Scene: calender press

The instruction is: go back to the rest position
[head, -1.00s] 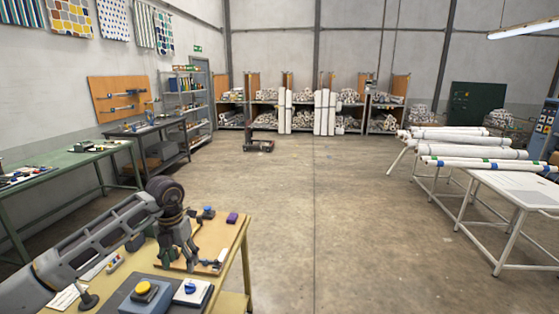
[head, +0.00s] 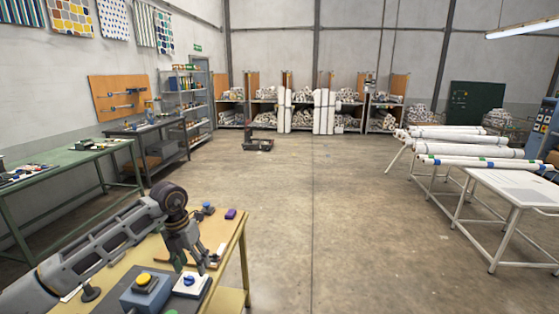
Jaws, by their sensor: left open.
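My left gripper (head: 192,262) hangs pointing down over the yellow-edged table (head: 240,240) at the lower left. It is open, with nothing seen between its fingers. Its fingertips are close behind a white box with a blue knob (head: 190,284); I cannot tell whether they touch anything. A blue-grey box with a yellow button (head: 147,288) stands to the left of the knob box. My right gripper is not in view.
A purple block (head: 231,214) and a small blue-topped item (head: 208,208) lie near the table's far edge. A green bench (head: 70,157) stands at the left. White rolls (head: 470,152) lie on a rack at the right. The middle floor is clear.

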